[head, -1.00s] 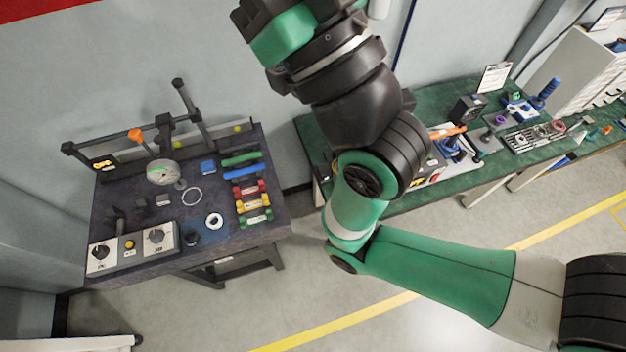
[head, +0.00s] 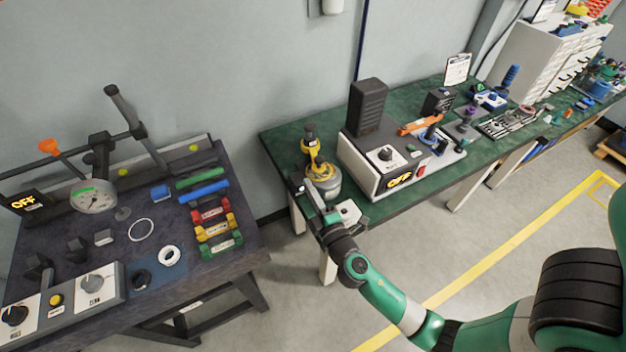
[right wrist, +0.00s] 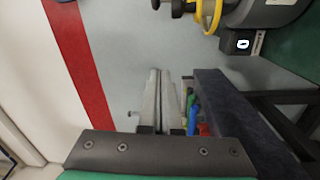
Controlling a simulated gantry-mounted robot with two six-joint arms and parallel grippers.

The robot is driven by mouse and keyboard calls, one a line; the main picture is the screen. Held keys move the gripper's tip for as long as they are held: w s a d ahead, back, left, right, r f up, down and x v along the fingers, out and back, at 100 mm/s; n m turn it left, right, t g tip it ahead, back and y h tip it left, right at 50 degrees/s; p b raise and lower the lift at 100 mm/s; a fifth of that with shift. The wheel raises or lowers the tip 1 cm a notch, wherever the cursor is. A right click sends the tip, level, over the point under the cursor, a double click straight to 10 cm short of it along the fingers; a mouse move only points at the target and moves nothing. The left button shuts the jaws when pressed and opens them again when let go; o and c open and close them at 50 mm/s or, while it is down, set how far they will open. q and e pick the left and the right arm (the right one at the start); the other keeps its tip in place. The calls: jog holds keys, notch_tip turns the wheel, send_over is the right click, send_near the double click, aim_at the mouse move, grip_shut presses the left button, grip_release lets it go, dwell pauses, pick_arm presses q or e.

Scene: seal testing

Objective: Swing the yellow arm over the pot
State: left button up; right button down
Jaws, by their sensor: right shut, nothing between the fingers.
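The yellow arm (head: 313,163) stands at the left end of the green bench, with a dark knob on top. It is beside or over the round metal pot (head: 324,187); I cannot tell exactly which. Yellow parts (right wrist: 208,14) and the grey pot (right wrist: 268,12) also show at the top of the right wrist view. My right gripper (head: 303,188) is at the front left of the pot. It is shut and empty, its fingers (right wrist: 163,80) pointing to bare space in the right wrist view. My left gripper is not in view.
A grey control box (head: 378,172) with an OFF display stands right of the pot. A dark table (head: 140,262) with a gauge (head: 94,196), knobs and coloured blocks stands to the left. A floor gap separates it from the green bench (head: 285,135).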

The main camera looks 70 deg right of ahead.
notch_tip(320, 180, down, 2)
send_over(312, 177)
jog(key=w+a, duration=0.2)
jog(key=w, duration=0.1)
jog(key=shift+s+d+r+g+p, duration=0.15)
jog(key=shift+s+d+g+p, duration=0.2)
jog(key=shift+s+d, duration=0.8)
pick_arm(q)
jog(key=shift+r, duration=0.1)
pick_arm(e)
jog(key=shift+s, duration=0.4)
jog(key=shift+a, duration=0.1)
